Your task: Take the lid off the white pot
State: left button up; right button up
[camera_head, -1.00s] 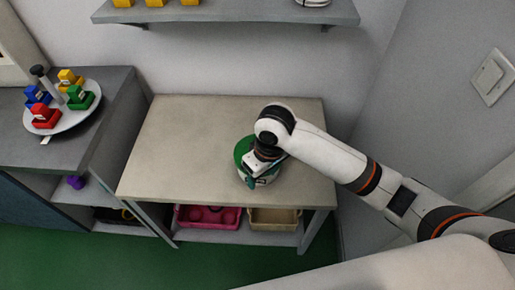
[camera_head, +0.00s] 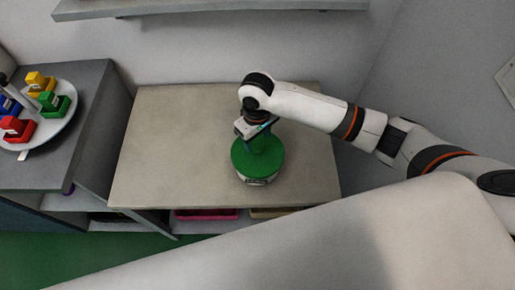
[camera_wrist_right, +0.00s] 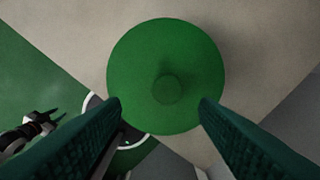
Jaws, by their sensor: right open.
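The white pot (camera_head: 256,181) stands near the front right of the table, with only a band of its body showing below the lid. Its round green lid (camera_head: 247,163) sits on top. In the right wrist view the lid (camera_wrist_right: 165,50) fills the upper middle, with a round green knob (camera_wrist_right: 168,89) at its centre. My right gripper (camera_head: 264,144) is over the far part of the lid. Its dark green fingers (camera_wrist_right: 158,104) are apart and empty, one on each side of the knob in that view; contact cannot be told. A small gripper-like shape, likely my left gripper (camera_wrist_right: 42,124), shows at lower left.
The beige table (camera_head: 175,150) is bare left of the pot. A dark cabinet (camera_head: 88,95) at left carries a round grey tray (camera_head: 62,117) with coloured blocks. A pink bin (camera_head: 205,214) sits under the table. A wall shelf (camera_head: 210,6) is above.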

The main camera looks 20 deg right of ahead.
aim_at(258, 145)
jog(key=shift+f, duration=0.4)
jog(key=shift+w+f, duration=0.15)
jog(key=shift+f, duration=0.15)
jog(key=f, duration=0.1)
jog(key=f+p, duration=0.1)
jog(key=f, duration=0.2)
jog(key=shift+w+d+f, duration=0.2)
jog(key=shift+w+d, duration=0.05)
jog(key=shift+f, duration=0.2)
jog(key=shift+c, duration=0.6)
pick_arm(q)
jog(key=shift+w+r, duration=0.7)
jog(key=shift+r, duration=0.05)
pick_arm(e)
jog(key=c, duration=0.9)
